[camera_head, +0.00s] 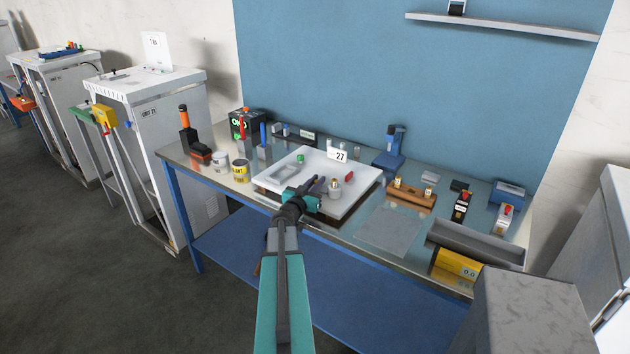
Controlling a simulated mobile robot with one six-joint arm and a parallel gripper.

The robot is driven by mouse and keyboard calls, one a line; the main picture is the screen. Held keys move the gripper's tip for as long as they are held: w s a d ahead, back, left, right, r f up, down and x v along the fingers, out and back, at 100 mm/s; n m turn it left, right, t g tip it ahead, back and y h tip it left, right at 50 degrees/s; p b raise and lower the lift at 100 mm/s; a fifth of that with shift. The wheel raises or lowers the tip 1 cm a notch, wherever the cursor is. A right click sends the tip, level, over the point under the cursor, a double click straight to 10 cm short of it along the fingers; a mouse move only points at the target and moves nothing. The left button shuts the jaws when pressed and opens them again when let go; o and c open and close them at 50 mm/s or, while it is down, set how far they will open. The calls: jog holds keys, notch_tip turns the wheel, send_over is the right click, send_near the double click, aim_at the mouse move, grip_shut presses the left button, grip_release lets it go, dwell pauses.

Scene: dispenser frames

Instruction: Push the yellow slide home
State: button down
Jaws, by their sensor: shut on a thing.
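My gripper (316,184) is over the front of a white plate (345,207) on the workbench, seen from behind along my teal arm. Its dark fingers look close together. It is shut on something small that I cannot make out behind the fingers. A grey knob-like piece (335,190) stands on the plate just right of the fingers. No part on this plate is clearly a yellow slide.
A card marked 27 (338,155) stands at the plate's back. Cans (240,171) and an orange-topped tool (187,133) stand left. A blue press-like device (392,150), a wooden block (411,194), a grey tray (474,246) and a yellow box reading 0.0 (457,265) are right. A grey mat (389,230) is bare.

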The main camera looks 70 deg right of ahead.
jog(key=shift+s, duration=0.25)
jog(key=c, duration=1.7)
grip_release()
jog(key=shift+s+a, duration=0.1)
jog(key=shift+a, duration=0.1)
jog(key=shift+w+a+b, duration=0.25)
jog(key=shift+a+b, duration=0.2)
jog(key=shift+a, duration=1.8)
jog(key=shift+w+a+b, duration=0.25)
jog(key=shift+a+b, duration=0.15)
jog(key=shift+a, duration=1.85)
jog(key=shift+w+a+b, duration=0.25)
jog(key=shift+a+b, duration=0.2)
jog(key=shift+a, duration=1.8)
jog(key=shift+w, duration=0.1)
